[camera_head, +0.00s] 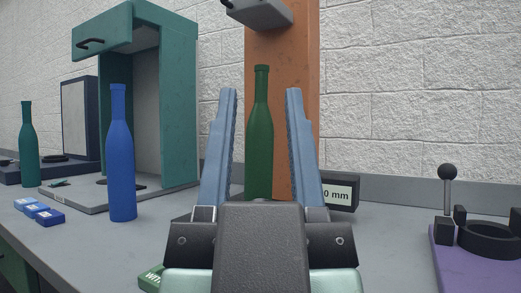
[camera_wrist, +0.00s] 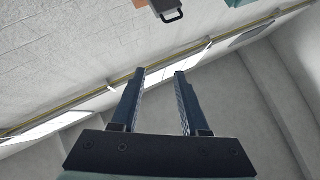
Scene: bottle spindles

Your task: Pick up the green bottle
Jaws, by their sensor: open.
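The green bottle (camera_head: 260,135) stands upright in the head view, in front of an orange-brown column. My gripper (camera_head: 261,100) is open, and its two blue fingers show on either side of the bottle in that view. The bottle appears beyond the gripper, and its base is hidden behind my gripper body. I cannot tell how far apart they are in depth. In the wrist view my gripper (camera_wrist: 160,74) is open with nothing between the fingers, and no bottle shows there.
A blue bottle (camera_head: 121,155) and a teal bottle (camera_head: 28,147) stand to the left. The orange-brown column (camera_head: 297,120) rises behind the green bottle. A purple fixture (camera_head: 455,262) with a ball-topped lever is at right.

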